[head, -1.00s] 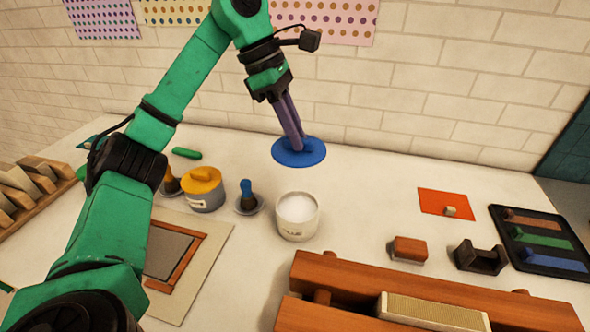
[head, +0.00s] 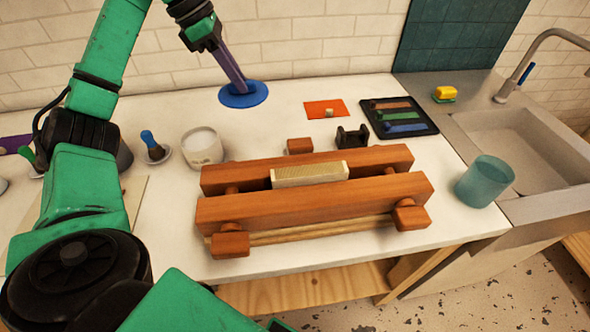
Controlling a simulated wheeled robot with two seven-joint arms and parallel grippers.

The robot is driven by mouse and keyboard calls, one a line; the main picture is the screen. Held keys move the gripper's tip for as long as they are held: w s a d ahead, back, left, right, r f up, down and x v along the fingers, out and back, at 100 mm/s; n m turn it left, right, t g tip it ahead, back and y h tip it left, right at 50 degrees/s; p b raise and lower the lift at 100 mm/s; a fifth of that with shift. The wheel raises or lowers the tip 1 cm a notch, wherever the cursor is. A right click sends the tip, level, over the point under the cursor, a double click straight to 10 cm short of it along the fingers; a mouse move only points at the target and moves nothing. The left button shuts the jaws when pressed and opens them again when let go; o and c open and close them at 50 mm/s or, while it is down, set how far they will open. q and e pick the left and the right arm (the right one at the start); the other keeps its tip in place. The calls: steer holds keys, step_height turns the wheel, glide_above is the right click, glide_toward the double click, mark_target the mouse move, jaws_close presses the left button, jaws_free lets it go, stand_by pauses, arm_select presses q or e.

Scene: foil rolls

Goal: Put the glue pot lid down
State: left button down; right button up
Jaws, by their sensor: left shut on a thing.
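The glue pot lid is a flat blue disc (head: 262,93) at the back of the white table. My left gripper (head: 241,86) reaches down from above, its long purple-grey fingers shut on the lid near its middle. The lid looks level, on or just above the table; I cannot tell whether it touches. The glue pot (head: 202,148) is white, upright and open, with white contents, in front and to the left of the lid. My right gripper is not in view.
A wooden press (head: 330,205) fills the front middle. An orange card (head: 318,106), a wooden block (head: 299,146), a dark holder (head: 353,137) and a black tray (head: 424,127) lie to the right. A brush (head: 152,145) stands left of the pot. Bare table surrounds the lid.

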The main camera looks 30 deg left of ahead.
arm_select(q)
steer(key=f+b, duration=0.1)
steer(key=f, duration=0.6)
steer(key=a+f+b, duration=0.1)
steer(key=f+b, duration=0.1)
steer(key=f, duration=0.4)
steer(key=f+b, duration=0.1)
steer(key=f, duration=0.6)
steer(key=shift+w+a+f, duration=0.25)
steer(key=shift+f, duration=0.1)
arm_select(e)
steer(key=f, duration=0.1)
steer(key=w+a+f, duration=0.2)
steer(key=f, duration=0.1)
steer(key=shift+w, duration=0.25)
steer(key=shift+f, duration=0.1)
arm_select(q)
steer(key=shift+f+b, duration=0.15)
steer(key=shift+b, duration=0.2)
steer(key=c, duration=0.8)
jaws_free()
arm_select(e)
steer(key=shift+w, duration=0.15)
